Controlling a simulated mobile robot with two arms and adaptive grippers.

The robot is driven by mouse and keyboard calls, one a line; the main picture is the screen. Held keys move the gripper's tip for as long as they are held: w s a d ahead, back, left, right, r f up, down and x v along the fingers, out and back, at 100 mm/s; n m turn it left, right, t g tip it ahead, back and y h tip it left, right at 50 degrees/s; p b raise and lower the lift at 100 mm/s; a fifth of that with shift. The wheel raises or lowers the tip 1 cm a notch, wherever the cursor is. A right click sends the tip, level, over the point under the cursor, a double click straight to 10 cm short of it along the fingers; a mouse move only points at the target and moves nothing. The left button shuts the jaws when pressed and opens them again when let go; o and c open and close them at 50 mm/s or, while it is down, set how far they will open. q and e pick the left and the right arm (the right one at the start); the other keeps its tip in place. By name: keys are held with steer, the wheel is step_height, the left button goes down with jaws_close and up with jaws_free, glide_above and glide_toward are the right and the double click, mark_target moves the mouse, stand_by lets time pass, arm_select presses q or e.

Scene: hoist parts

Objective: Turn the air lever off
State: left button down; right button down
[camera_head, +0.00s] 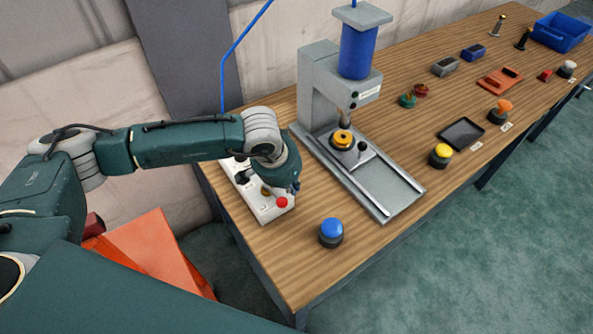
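A pale control box (264,208) lies at the left end of the wooden table. A red knob (282,202) shows at its near end, and a small brown part sits beside it. I cannot tell for certain which part is the air lever; my wrist hides much of the box. A blue air hose (222,80) hangs down behind my arm. My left gripper (294,187) points down over the box, just above and beside the red knob. Its fingers are mostly hidden by the wrist, so opening and contact cannot be told. My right gripper is out of view.
A grey press (318,85) with a blue cylinder (358,52) stands just right of my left gripper. A blue button (331,232) sits near the front edge, a yellow one (440,154) farther right. An orange object (150,250) stands below left.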

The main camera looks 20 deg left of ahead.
arm_select(q)
steer(key=shift+s+a+r, duration=0.1)
steer(key=shift+s+a, duration=0.25)
steer(key=shift+s, duration=0.3)
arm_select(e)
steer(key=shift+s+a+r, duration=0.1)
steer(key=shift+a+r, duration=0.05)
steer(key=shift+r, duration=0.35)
arm_select(q)
steer(key=shift+s+a+b, duration=0.2)
steer(key=shift+s+b, duration=0.45)
steer(key=shift+b, duration=0.3)
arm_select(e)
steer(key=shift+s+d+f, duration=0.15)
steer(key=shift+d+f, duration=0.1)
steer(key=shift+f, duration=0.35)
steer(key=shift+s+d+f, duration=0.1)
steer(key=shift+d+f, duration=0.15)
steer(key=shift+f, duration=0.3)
